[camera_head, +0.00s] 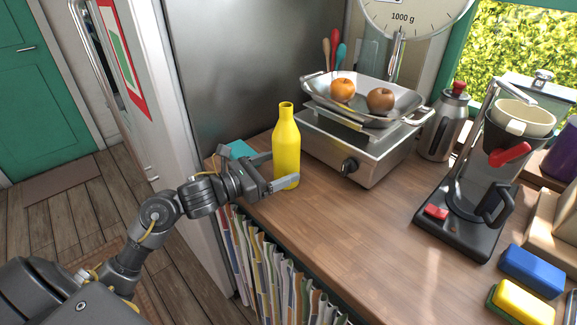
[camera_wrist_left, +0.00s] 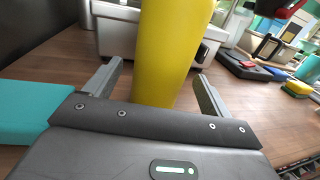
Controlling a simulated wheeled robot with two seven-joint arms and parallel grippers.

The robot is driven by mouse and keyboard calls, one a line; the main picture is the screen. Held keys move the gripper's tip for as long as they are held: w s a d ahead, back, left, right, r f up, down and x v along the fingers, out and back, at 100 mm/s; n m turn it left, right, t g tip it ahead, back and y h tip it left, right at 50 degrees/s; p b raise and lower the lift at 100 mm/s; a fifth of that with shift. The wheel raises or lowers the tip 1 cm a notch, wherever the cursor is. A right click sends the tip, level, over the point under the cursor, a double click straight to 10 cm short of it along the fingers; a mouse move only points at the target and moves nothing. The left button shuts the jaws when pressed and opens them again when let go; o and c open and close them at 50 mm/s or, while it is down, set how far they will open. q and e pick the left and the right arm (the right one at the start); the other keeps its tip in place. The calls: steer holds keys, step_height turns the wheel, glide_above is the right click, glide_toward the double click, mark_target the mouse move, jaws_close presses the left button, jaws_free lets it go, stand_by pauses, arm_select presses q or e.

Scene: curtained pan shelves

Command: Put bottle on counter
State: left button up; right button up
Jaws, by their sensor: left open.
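A yellow bottle (camera_head: 286,146) stands upright on the wooden counter (camera_head: 330,230), in front of the kitchen scale. My left gripper (camera_head: 277,170) is open, with its fingers low on either side of the bottle. In the left wrist view the bottle (camera_wrist_left: 172,50) rises between the two fingers (camera_wrist_left: 155,85), with a visible gap on each side. The bottle's top is cut off in that view. My right gripper is not in view.
A kitchen scale (camera_head: 347,147) with a metal pan of fruit stands behind the bottle. A teal object (camera_head: 238,150) lies left of it. A coffee maker (camera_head: 462,215) and sponges (camera_head: 532,270) stand to the right. The counter's front middle is clear.

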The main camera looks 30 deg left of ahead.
arm_select(q)
steer(key=b+v, duration=0.1)
steer(key=v, duration=0.5)
steer(key=shift+s+a+f+b, duration=0.1)
steer(key=shift+f+b, duration=0.05)
steer(key=shift+b, duration=0.15)
steer(key=shift+s+a, duration=0.3)
steer(key=shift+s, duration=0.2)
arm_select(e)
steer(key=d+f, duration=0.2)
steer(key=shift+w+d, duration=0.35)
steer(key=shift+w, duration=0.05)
arm_select(q)
steer(key=shift+c, duration=0.4)
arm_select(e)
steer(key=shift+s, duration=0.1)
arm_select(q)
steer(key=c, duration=1.4)
jaws_close()
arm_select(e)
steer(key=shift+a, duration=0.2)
